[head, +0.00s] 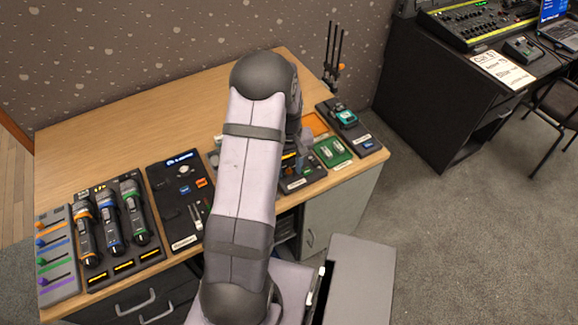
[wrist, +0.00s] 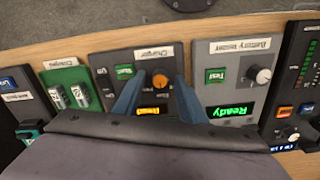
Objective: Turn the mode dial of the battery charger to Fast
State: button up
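The battery charger (wrist: 112,60) is a dark panel labelled "Charger", seen upside down in the wrist view. It bears an orange-capped mode dial (wrist: 160,80), a green button (wrist: 123,71) and a lit orange display (wrist: 152,110). Mode marks around the dial are too small to read, so I cannot tell its setting. My gripper (wrist: 160,82) has its two blue fingers apart, one on each side of the dial; gaps to the dial show. In the head view the charger (head: 300,183) is partly hidden behind my arm.
The battery tester (wrist: 200,75) stands beside the charger in the wrist view, its green display reading "Ready". On the other side is a green tray (wrist: 65,76) with batteries.

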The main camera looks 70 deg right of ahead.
jog(key=shift+c, duration=0.4)
grip_shut()
jog(key=shift+m, duration=0.3)
jog(key=m, duration=1.1)
jog(key=shift+m, duration=0.3)
jog(key=shift+o, duration=0.4)
grip_release()
